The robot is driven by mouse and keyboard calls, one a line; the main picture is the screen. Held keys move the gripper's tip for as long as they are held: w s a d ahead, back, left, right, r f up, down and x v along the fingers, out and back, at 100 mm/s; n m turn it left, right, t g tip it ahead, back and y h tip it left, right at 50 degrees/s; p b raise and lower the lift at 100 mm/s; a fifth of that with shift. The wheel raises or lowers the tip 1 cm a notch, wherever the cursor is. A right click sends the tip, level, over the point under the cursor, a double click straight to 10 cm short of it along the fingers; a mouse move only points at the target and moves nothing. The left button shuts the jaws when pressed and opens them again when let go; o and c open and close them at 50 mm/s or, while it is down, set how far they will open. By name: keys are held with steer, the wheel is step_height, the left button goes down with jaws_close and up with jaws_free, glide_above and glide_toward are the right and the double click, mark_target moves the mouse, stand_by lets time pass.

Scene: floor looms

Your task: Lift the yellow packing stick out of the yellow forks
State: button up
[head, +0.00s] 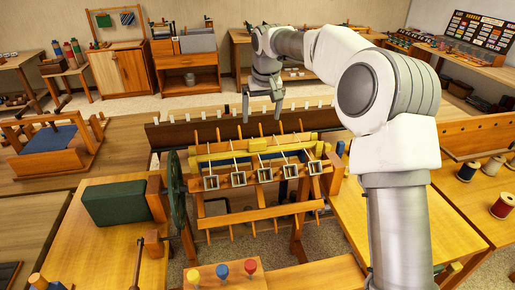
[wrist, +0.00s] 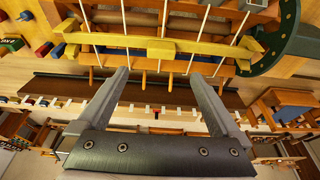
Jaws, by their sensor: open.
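The yellow packing stick (wrist: 110,41) lies across the white cords of the floor loom, with a thicker block (wrist: 160,48) at its middle. In the head view the stick's middle block (head: 258,145) shows above the row of square metal frames. Yellow forks (wrist: 72,51) hold the stick near its ends; the other fork (wrist: 250,43) is by the green wheel. My gripper (wrist: 158,73) is open and empty, its fingertips apart on either side of the block's line and short of the stick. In the head view my gripper (head: 262,118) hangs above and behind the stick.
A green wheel (head: 176,200) stands at the loom's left end. Several wooden rods stick up through the loom near the stick. A dark brown rail with white pegs (head: 170,134) runs behind it. Thread spools (head: 502,206) stand on the right table.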

mark_target(257, 140)
steer(key=p+x, duration=0.1)
steer(key=x, duration=0.7)
steer(key=shift+w+f, duration=0.2)
steer(key=shift+f, duration=0.15)
steer(key=shift+w+a+p+x, duration=0.15)
steer(key=shift+p+x, duration=0.2)
steer(key=shift+x, duration=1)
steer(key=shift+w+a+p+x, duration=0.1)
steer(key=shift+p+x, duration=0.25)
steer(key=shift+x, duration=1.05)
steer(key=shift+r, duration=0.15)
steer(key=c, duration=1.3)
steer(key=shift+r, duration=0.15)
steer(key=shift+c, duration=0.2)
